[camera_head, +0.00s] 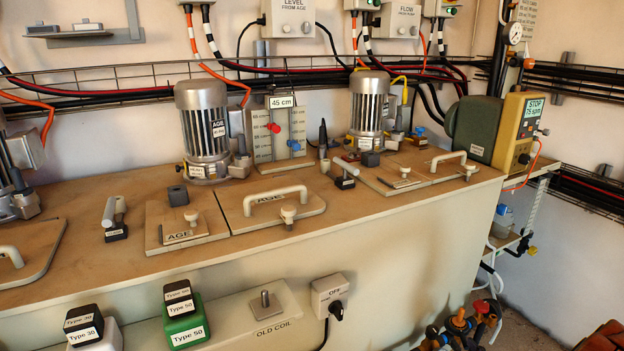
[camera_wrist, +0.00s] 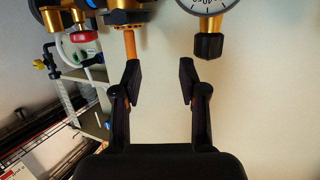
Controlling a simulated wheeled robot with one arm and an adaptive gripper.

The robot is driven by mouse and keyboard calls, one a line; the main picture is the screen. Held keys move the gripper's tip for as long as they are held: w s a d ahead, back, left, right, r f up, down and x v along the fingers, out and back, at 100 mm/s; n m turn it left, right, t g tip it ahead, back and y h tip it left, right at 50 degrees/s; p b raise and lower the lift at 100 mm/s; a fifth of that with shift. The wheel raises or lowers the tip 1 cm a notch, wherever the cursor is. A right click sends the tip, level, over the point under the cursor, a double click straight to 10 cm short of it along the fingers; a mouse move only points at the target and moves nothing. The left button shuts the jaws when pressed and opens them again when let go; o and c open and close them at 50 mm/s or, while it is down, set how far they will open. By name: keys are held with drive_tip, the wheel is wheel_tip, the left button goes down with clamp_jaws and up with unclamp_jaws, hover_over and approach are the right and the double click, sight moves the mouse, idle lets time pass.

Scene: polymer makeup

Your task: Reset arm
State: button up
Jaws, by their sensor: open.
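My gripper (camera_wrist: 160,82) shows in the wrist view, with its two dark fingers apart and nothing between them. A pale, plain surface lies behind the fingers. An orange rod with a gold fitting (camera_wrist: 127,18) is near the left fingertip; I cannot tell whether they touch. A round gauge (camera_wrist: 208,6) with a black knob below it is above the right fingertip. In the head view my gripper is not clearly seen.
A long tan-topped bench (camera_head: 130,258) carries motors (camera_head: 205,130), lids with handles (camera_head: 270,208) and a green pump unit (camera_head: 490,130). A shelf (camera_head: 510,238) stands right of the bench.

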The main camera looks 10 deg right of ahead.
drive_tip(key=w+a+r+n+g+p, duration=0.1)
drive_tip(key=w+a+r+g+p, duration=0.2)
drive_tip(key=r, duration=0.5)
drive_tip(key=w+a+r+n+g+p, duration=0.1)
drive_tip(key=a+r+g+p, duration=0.2)
drive_tip(key=r, duration=0.4)
drive_tip(key=s+a+r+g+p, duration=0.25)
drive_tip(key=a+r+p, duration=0.2)
drive_tip(key=r, duration=0.35)
drive_tip(key=s+a+r+g+p, duration=0.1)
drive_tip(key=s+a+r+p, duration=0.35)
drive_tip(key=r, duration=0.45)
drive_tip(key=s+a+r+g+p, duration=0.3)
drive_tip(key=s+a+r+p, duration=0.4)
drive_tip(key=s+a+r, duration=0.3)
drive_tip(key=s+a+r+g+y+p, duration=0.1)
drive_tip(key=s+a+r+g+p, duration=0.3)
drive_tip(key=s+a+r, duration=0.7)
drive_tip(key=s+r+p, duration=0.2)
drive_tip(key=s+r, duration=0.4)
drive_tip(key=s, duration=0.4)
drive_tip(key=shift+r+m+p, duration=0.25)
drive_tip(key=shift+m+p, duration=0.1)
drive_tip(key=shift+m, duration=0.05)
drive_tip(key=shift+d, duration=0.1)
